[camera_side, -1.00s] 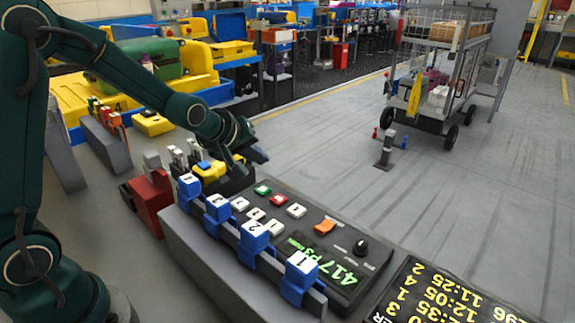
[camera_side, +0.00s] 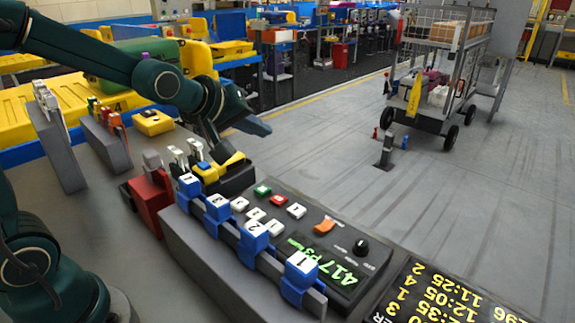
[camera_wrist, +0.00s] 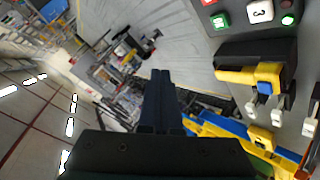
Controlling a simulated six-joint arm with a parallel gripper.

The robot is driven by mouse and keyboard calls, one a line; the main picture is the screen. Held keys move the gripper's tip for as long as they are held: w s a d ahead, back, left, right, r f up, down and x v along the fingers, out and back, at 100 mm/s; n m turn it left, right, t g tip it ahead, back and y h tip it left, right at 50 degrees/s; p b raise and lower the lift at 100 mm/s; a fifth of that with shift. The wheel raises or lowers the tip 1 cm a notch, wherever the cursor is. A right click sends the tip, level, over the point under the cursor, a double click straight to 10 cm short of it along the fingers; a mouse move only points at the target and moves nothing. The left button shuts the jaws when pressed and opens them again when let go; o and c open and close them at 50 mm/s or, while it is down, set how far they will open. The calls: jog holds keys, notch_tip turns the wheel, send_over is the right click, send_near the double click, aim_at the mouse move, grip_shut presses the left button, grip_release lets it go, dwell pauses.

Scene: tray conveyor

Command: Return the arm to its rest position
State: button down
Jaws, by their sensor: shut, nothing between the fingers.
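My gripper (camera_side: 258,128) is in the air above the far end of the control console, past the yellow-and-black handle (camera_side: 222,171). In the wrist view my gripper (camera_wrist: 160,78) shows its two dark fingers together, with nothing between them. The yellow-and-black handle also shows in the wrist view (camera_wrist: 250,76), to the right of the fingers and apart from them. My gripper touches nothing that I can see.
A wire cart (camera_side: 438,75) stands on open floor at the back right.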

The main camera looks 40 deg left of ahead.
jog(key=s+d+r+m+g+h, duration=0.15)
jog(key=s+d+m, duration=0.3)
jog(key=s, duration=0.65)
jog(key=s+f+m+g, duration=0.3)
jog(key=s+f+m, duration=0.1)
jog(key=s, duration=0.6)
jog(key=shift+d+f+m, duration=0.25)
jog(key=shift+d+m, duration=0.05)
jog(key=shift+m, duration=0.55)
jog(key=shift+g, duration=0.25)
